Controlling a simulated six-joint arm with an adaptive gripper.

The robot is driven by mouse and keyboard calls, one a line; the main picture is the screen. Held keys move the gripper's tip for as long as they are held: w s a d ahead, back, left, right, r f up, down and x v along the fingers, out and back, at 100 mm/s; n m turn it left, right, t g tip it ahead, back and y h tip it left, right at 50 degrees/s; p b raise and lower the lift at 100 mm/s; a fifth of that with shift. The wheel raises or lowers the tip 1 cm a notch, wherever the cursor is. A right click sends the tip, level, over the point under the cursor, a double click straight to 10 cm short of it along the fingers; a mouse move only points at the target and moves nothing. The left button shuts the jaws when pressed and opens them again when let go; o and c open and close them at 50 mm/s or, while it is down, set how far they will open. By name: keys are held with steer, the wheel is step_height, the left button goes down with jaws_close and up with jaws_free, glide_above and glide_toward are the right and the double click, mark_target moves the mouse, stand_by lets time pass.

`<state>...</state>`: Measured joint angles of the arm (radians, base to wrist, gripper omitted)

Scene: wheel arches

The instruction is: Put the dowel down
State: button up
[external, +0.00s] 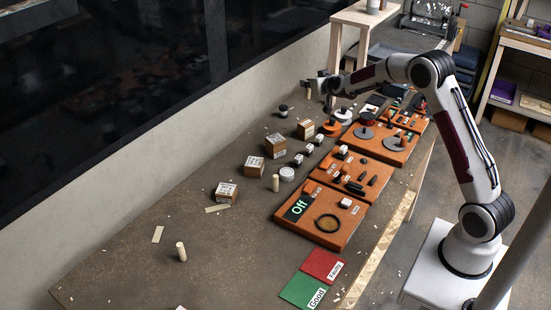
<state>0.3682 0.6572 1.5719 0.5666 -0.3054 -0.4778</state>
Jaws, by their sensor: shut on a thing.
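My gripper (322,88) is at the far end of the workbench, near the wall side. It is shut on a small pale dowel (328,103), which looks upright below the fingers. I cannot tell whether the dowel's lower end touches the bench or what is under it. Another pale dowel (181,252) stands upright on the near left of the bench. A further one (276,183) stands upright near the middle, beside the orange boards.
Orange boards (318,228) with dark and white parts line the right side. Small cardboard boxes (225,193) and dark and white parts (283,111) stand left of them. Green (302,291) and red (322,265) cards lie in front. The near left of the workbench (120,270) is mostly clear.

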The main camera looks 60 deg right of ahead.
steer(key=shift+a+f, duration=0.1)
steer(key=shift+f, duration=0.2)
stand_by(0.4)
steer(key=shift+f, duration=0.1)
glide_above(306, 122)
steer(key=shift+a+f, duration=0.1)
steer(key=shift+f, duration=2.95)
steer(key=shift+f, duration=0.1)
steer(key=shift+f, duration=1.75)
steer(key=shift+f, duration=0.1)
steer(key=o, duration=0.8)
